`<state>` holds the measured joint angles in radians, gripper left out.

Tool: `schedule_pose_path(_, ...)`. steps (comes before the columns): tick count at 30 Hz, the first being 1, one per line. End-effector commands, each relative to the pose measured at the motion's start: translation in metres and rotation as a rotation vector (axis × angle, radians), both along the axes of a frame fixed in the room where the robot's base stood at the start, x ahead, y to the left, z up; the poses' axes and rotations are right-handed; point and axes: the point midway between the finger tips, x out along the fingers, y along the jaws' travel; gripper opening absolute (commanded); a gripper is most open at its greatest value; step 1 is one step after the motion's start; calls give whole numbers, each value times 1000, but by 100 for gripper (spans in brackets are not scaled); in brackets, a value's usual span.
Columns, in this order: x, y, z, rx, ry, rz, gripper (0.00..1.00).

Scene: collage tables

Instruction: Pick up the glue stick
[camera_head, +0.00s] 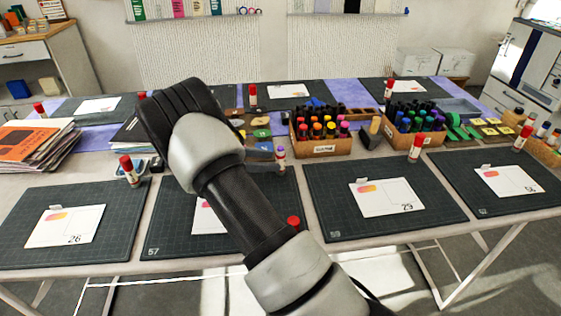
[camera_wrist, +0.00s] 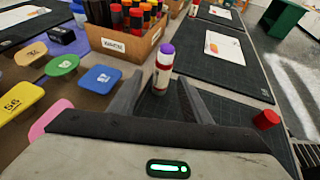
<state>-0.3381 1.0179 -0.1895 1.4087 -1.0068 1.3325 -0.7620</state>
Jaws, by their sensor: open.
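A glue stick (camera_wrist: 163,70) with a purple cap, white label and red band stands upright at the far edge of a dark cutting mat (camera_wrist: 209,107). In the head view the glue stick (camera_head: 281,160) shows just right of my arm. My gripper (camera_wrist: 160,84) is open, with one finger on each side of the glue stick's lower part. I cannot tell whether either finger touches it. Other glue sticks have red caps, such as one (camera_head: 416,148) on the mat to the right and one (camera_head: 130,171) to the left.
A wooden box of markers (camera_wrist: 124,43) stands close behind the glue stick. Coloured numbered tags (camera_wrist: 101,78) lie to its left in the wrist view. A stack of books (camera_head: 38,145) is at the far left.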

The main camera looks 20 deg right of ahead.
Motion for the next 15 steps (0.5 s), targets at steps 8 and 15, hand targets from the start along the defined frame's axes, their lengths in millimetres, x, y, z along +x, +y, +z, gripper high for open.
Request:
schedule_pose_path(8, -5, -36, -15, 0, 0, -3, 44)
schedule_pose_path(15, -4, -46, -17, 0, 0, 0, 44)
